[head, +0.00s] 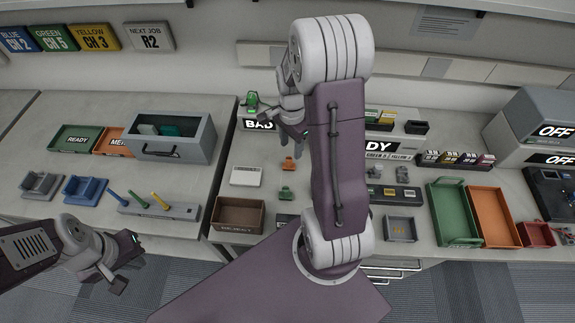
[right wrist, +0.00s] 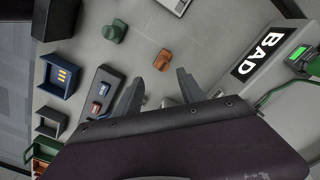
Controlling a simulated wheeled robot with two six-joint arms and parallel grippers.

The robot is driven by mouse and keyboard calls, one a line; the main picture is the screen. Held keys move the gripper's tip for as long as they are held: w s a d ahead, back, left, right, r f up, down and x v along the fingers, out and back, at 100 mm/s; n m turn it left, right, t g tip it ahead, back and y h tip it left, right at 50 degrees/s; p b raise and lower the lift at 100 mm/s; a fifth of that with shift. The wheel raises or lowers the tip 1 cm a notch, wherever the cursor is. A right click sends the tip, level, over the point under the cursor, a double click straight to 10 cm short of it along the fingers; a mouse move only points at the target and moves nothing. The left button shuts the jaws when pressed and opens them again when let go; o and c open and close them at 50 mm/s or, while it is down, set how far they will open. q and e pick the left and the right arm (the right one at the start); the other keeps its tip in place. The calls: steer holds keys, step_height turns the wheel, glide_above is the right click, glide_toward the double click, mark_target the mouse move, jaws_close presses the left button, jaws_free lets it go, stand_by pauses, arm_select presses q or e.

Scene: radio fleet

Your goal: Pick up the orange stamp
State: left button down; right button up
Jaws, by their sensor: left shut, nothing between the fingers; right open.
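The orange stamp (head: 288,163) stands on the table, just in front of the BAD sign; it also shows in the right wrist view (right wrist: 162,60). A green stamp (head: 287,192) stands nearer the front edge and shows in the right wrist view (right wrist: 115,31). My right gripper (head: 292,137) is open and empty, above and behind the orange stamp. In the right wrist view its two fingers (right wrist: 159,87) are apart, with the orange stamp beyond their tips, apparently not touched. My left gripper (head: 127,265) is shut and empty at the lower left, off the table's front edge.
A BAD sign block (head: 259,124) with a green-lit device stands behind the stamps. My right arm hides the table right of the stamps.

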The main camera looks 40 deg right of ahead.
mark_target(289, 159)
steer(key=f, duration=0.2)
steer(key=shift+w+f, duration=0.2)
steer(key=shift+f, duration=0.15)
steer(key=f, duration=0.4)
steer(key=shift+a+f, duration=0.2)
steer(key=shift+f, duration=0.15)
steer(key=shift+w+f, duration=0.15)
steer(key=shift+f, duration=0.1)
jaws_close()
